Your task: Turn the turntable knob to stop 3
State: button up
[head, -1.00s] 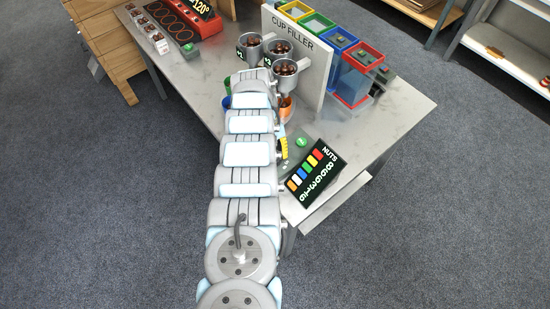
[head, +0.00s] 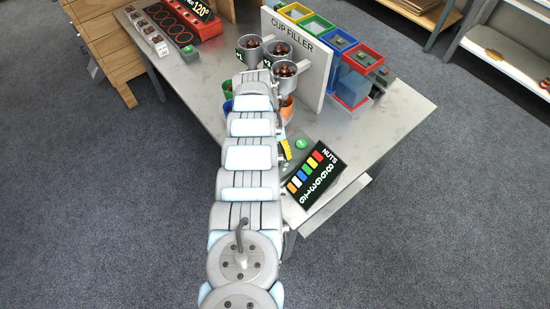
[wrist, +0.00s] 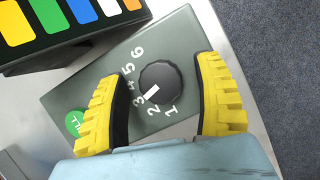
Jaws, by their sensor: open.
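The black round knob (wrist: 165,76) sits on a dark grey panel (wrist: 85,97) in the wrist view, with the numbers 1 to 6 around it. Its white pointer mark faces lower left, roughly at the 3. My gripper (wrist: 163,69) is open, with one yellow ribbed finger on each side of the knob and a visible gap on both sides. In the head view my arm hides the knob; a yellow finger (head: 286,149) shows beside the panel. Parts of a green cup (head: 228,87), a blue cup (head: 228,106) and an orange cup (head: 287,108) show around my arm.
A green button (wrist: 75,123) is on the panel, left of the knob. The NUTS board (head: 311,172) stands close by at the table's front edge. Hoppers of chestnuts (head: 284,73) hang on the CUP FILLER wall (head: 312,60) behind.

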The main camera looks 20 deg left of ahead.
jog(key=shift+r, duration=0.2)
jog(key=shift+r, duration=4.85)
